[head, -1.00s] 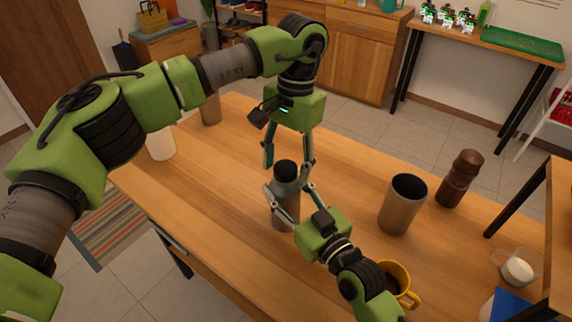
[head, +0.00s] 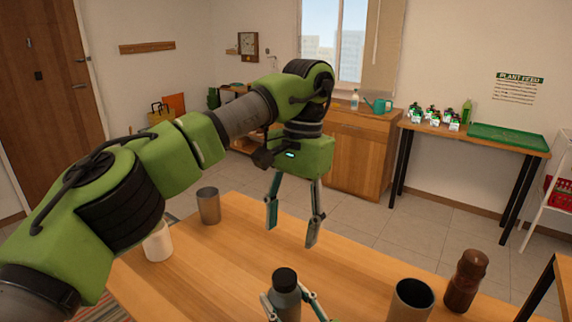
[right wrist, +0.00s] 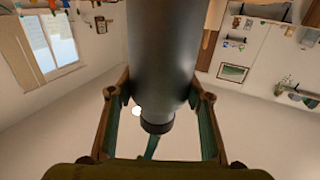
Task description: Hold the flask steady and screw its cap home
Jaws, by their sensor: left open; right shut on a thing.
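The grey flask (head: 286,304) stands upright at the bottom of the head view, its lower part cut off by the frame. Its black cap (head: 285,278) sits on top; I cannot tell how tightly it is seated. My right gripper (head: 294,306) is shut on the flask's body, one finger on each side. In the right wrist view the flask (right wrist: 160,60) is between the fingers, with the dark cap (right wrist: 157,122) below it in the picture. My left gripper (head: 291,237) is open and empty, pointing down above the cap and apart from it.
A steel tumbler (head: 410,301) and a brown pepper mill (head: 466,280) stand to the right of the flask. A white cup (head: 158,242) and a grey-brown tumbler (head: 208,206) stand at the left. The table (head: 235,265) between them is clear.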

